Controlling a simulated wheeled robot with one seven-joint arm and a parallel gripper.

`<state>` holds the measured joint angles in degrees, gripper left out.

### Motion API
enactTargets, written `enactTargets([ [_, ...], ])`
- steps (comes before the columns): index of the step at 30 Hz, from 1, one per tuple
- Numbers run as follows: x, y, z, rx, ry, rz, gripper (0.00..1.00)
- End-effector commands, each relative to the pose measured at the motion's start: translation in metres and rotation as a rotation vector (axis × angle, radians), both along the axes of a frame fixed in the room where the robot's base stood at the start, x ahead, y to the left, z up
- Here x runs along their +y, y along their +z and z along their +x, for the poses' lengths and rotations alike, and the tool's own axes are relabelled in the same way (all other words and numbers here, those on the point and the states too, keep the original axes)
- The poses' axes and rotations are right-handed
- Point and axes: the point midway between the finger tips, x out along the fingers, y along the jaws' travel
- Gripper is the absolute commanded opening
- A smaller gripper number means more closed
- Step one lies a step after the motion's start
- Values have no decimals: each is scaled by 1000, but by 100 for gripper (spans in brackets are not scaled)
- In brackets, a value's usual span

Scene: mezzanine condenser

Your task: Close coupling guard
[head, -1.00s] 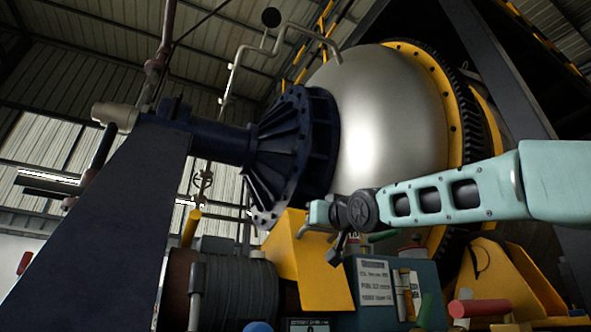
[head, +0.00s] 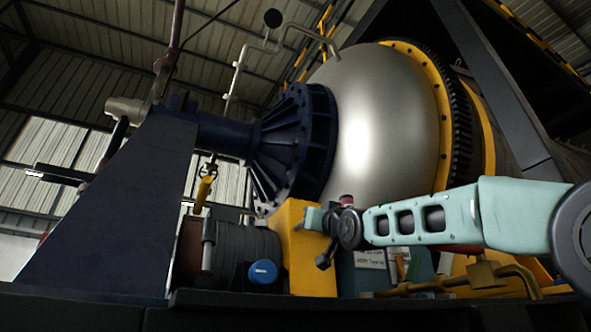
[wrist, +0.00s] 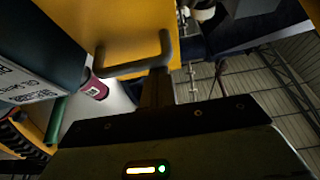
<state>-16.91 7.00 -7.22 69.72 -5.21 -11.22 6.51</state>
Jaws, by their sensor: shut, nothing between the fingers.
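The coupling guard appears to be the yellow panel (head: 297,262) at the lower middle of the head view, beside the grey ribbed motor. In the wrist view the yellow panel (wrist: 125,25) fills the top middle and carries a dark bent bar handle (wrist: 125,68). My gripper (head: 308,218) is at the panel's upper right in the head view. In the wrist view my gripper (wrist: 156,85) is shut, with its fingers close to the right end of the handle. Whether they touch the handle or panel cannot be told.
The ribbed motor (head: 243,255) with a blue cap (head: 262,272) stands left of the panel. A teal box (wrist: 40,60) with a white label is close on the left in the wrist view. A brass pipe (head: 470,282) runs below my arm. A dark edge crosses the bottom.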

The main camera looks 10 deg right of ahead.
Motion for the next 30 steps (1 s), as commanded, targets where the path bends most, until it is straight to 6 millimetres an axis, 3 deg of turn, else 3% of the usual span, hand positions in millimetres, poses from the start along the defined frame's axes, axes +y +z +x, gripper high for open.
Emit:
enactTargets([
  [1,0,-9,2,3,0,-1,0],
  [9,1,-20,6,4,-1,0,0],
  [30,2,-23,11,19,0,-4,0],
])
